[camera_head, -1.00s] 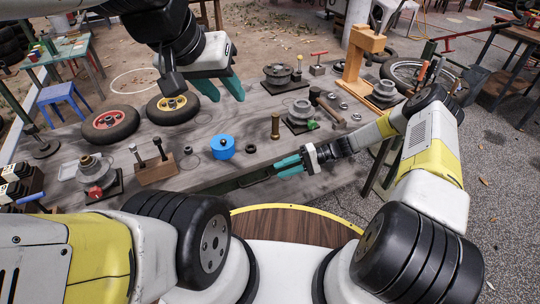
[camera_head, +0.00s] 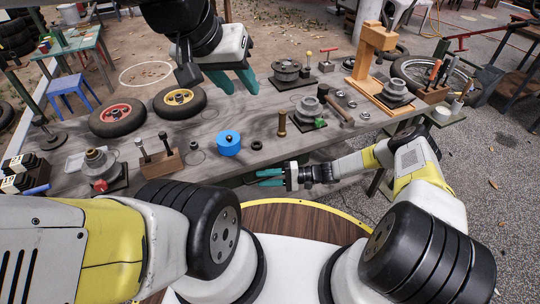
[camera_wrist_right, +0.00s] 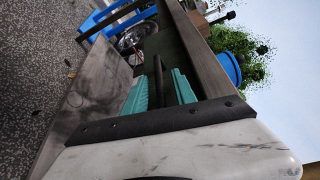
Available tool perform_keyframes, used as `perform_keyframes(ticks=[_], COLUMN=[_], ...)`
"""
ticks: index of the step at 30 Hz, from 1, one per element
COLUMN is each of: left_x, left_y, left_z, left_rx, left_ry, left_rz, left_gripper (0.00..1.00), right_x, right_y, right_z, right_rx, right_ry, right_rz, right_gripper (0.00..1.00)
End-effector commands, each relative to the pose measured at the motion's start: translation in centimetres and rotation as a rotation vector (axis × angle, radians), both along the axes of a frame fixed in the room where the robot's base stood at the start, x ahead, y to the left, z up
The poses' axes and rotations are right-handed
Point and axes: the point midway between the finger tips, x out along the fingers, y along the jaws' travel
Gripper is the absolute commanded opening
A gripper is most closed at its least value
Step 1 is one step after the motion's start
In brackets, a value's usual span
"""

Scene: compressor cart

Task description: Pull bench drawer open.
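The bench (camera_head: 205,165) has a worn grey top, and a dark green front (camera_wrist_right: 182,35) shows below its edge in the right wrist view. A dark bar, seemingly the drawer handle (camera_wrist_right: 158,75), runs along that front. My right gripper (camera_head: 268,177) is low at the bench's front edge, pointing left along it. In the wrist view its teal fingers (camera_wrist_right: 160,92) are apart, one on each side of the bar, with gaps showing; contact cannot be told. How far the drawer stands out is unclear. My left gripper (camera_head: 234,82) is open and empty above the bench's back.
A wooden press stand (camera_head: 370,60) is at the right end. Gravel floor lies open at right.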

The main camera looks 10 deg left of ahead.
Motion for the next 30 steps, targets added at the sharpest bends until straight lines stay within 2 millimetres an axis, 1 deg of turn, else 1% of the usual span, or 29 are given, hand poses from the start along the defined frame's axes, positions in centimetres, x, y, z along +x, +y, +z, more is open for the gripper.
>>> perform_keyframes(ticks=[3,9,14,15,30], left_x=[0.00,0.00,0.00,0.00,0.00], left_y=[0.00,0.00,0.00,0.00,0.00], left_z=[0.00,0.00,0.00,0.00,0.00], left_rx=[0.000,0.000,0.000,0.000,0.000], left_ry=[0.000,0.000,0.000,0.000,0.000], left_rz=[0.000,0.000,0.000,0.000,0.000], left_gripper=[0.36,0.36,0.36,0.36,0.36], right_x=[-0.09,-0.09,-0.09,-0.09,-0.08], right_y=[0.35,0.36,0.34,0.34,0.31], right_z=[-0.04,-0.04,-0.05,-0.05,-0.04], right_rx=[0.000,0.000,0.000,0.000,-0.001], right_ry=[0.001,0.001,0.001,0.001,0.001], right_rz=[0.000,0.000,0.000,0.000,0.000], right_gripper=[0.33,0.33,0.01,0.00,0.00])
